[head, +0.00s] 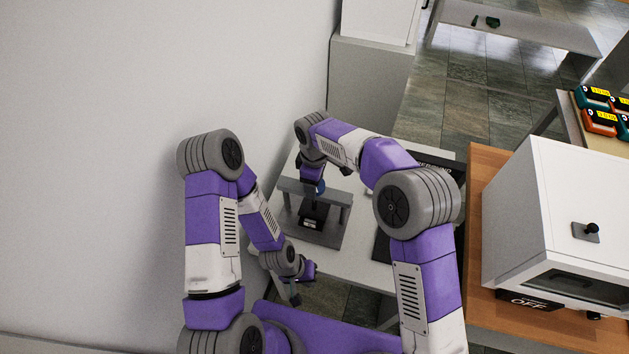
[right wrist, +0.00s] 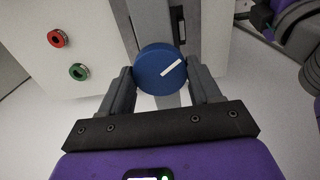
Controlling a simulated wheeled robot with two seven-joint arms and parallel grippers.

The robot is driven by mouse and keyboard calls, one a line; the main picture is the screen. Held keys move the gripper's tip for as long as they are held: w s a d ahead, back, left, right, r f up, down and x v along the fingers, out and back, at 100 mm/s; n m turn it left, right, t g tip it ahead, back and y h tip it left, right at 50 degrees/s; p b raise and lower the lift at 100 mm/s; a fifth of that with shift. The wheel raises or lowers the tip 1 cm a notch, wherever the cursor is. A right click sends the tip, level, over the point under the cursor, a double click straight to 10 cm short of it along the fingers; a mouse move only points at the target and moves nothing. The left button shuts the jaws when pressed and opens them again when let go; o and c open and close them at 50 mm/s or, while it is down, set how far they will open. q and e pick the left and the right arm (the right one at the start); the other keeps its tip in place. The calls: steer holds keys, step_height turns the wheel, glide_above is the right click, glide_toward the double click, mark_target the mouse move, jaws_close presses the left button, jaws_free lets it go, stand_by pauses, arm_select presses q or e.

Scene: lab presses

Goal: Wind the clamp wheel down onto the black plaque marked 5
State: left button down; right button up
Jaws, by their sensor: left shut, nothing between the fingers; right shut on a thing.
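The grey clamp press (head: 345,198) stands on the white table. The blue clamp wheel (head: 320,187) is at its top, mostly hidden by my right arm. In the right wrist view the wheel (right wrist: 152,74) is a blue disc with a white line slanting up to the right. My right gripper (right wrist: 162,80) is shut on it, one finger on each side. A black plaque (head: 312,222) lies on the press base under the crossbar; its number is too small to read. My left gripper (head: 294,297) is shut and empty near the table's front edge, apart from the press.
A red ring-shaped part (right wrist: 57,38) and a green one (right wrist: 79,72) show on a pale surface left of the wheel. A white box-shaped machine (head: 560,210) stands on a wooden table at the right. Black panels lie on the white table right of the press.

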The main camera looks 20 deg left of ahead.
steer(key=m, duration=0.4)
steer(key=shift+m, duration=0.3)
steer(key=m, duration=0.3)
steer(key=shift+m, duration=0.4)
steer(key=m, duration=1.3)
steer(key=shift+r+m, duration=0.1)
steer(key=shift+m, duration=0.2)
steer(key=m, duration=0.3)
steer(key=shift+m+p, duration=0.3)
steer(key=shift+p, duration=0.05)
steer(key=m+p, duration=0.1)
steer(key=m, duration=0.3)
steer(key=shift+m, duration=1.8)
steer(key=shift+p, duration=0.3)
